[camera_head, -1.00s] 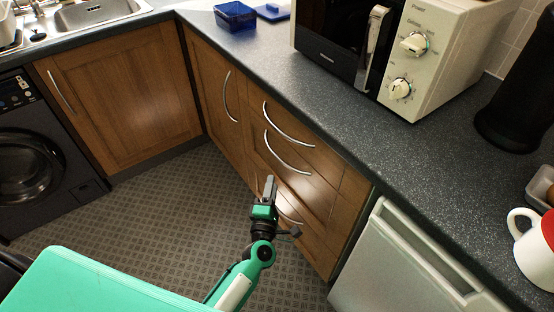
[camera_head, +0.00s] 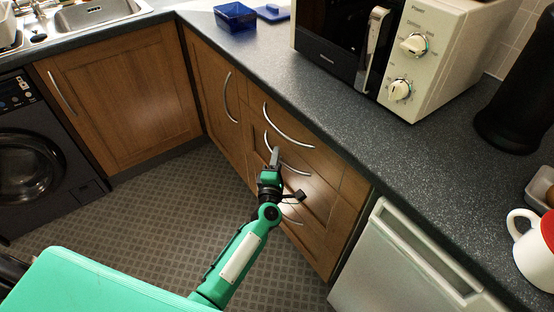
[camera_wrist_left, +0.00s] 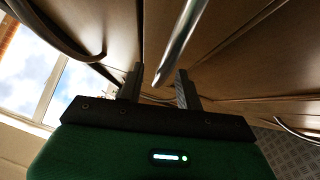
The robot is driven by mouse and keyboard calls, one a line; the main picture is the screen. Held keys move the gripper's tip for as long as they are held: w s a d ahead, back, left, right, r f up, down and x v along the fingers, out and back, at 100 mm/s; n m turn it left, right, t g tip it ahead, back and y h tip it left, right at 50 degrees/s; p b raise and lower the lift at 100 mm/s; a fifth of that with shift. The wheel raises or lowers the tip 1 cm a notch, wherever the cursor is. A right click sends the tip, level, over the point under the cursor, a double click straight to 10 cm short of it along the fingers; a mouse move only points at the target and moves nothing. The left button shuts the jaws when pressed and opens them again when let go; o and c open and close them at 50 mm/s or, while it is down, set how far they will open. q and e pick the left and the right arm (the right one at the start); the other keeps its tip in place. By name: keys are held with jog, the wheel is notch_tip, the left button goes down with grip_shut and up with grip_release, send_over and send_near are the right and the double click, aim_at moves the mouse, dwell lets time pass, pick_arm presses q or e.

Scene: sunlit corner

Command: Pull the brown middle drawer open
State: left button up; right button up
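The brown middle drawer (camera_head: 316,187) is the wooden front below the top drawer, and it looks closed. Its curved metal handle (camera_head: 296,170) is partly hidden by my gripper in the head view. My left gripper (camera_head: 275,156) is at this handle, fingers pointing to the drawer front. In the left wrist view its two fingers (camera_wrist_left: 160,78) are apart, and a shiny handle bar (camera_wrist_left: 183,42) runs down into the gap between them. Whether the fingers touch the bar I cannot tell. My right gripper is not in view.
The top drawer handle (camera_head: 287,128) is just above, and the lower drawer handle (camera_head: 291,219) is below my wrist. The grey counter (camera_head: 330,130) with a microwave (camera_head: 440,60) overhangs the drawers. A white appliance (camera_head: 400,265) stands right. Floor (camera_head: 150,215) is clear to the left.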

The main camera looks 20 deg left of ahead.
pick_arm(q)
grip_shut()
